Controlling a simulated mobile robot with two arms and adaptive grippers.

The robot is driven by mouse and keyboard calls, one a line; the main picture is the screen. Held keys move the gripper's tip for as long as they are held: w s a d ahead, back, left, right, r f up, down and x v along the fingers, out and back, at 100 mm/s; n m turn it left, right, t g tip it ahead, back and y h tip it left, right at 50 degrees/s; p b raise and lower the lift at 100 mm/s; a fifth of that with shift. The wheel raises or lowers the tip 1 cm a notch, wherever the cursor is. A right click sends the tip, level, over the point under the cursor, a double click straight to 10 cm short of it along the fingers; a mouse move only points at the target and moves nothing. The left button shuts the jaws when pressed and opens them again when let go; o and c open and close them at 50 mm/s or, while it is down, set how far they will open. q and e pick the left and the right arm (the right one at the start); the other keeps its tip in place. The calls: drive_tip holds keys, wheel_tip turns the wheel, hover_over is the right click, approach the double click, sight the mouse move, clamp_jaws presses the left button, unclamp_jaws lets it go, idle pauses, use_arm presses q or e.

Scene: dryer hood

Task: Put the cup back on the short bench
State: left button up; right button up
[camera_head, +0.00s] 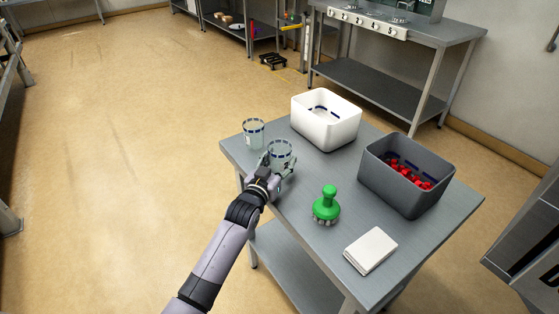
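A clear cup with a dark-dashed rim (280,149) is upright at the left edge of the short grey metal bench (300,195). My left gripper (279,168) is at this cup, with fingers at its lower sides. Whether they press on it or stand slightly apart is unclear. The cup's base is hidden by the gripper, so I cannot tell whether it touches the bench top. A second similar clear cup (253,134) stands upright behind it, near the bench's back left corner. My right gripper is not in view.
On the bench are a white bin (325,120), a grey bin (392,188) with red items (408,172), a green-handled brush (327,205) and a white folded cloth or block (371,250). A metal counter (440,30) stands behind. The floor at left is clear.

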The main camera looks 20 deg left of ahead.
use_arm(q)
drive_tip(key=o, duration=1.4)
drive_tip(key=shift+f, duration=0.1)
drive_tip(key=s, duration=0.8)
drive_tip(key=s+a+r, duration=0.1)
drive_tip(key=s, duration=0.3)
drive_tip(key=shift+a, duration=0.1)
drive_tip(key=shift+f, duration=0.1)
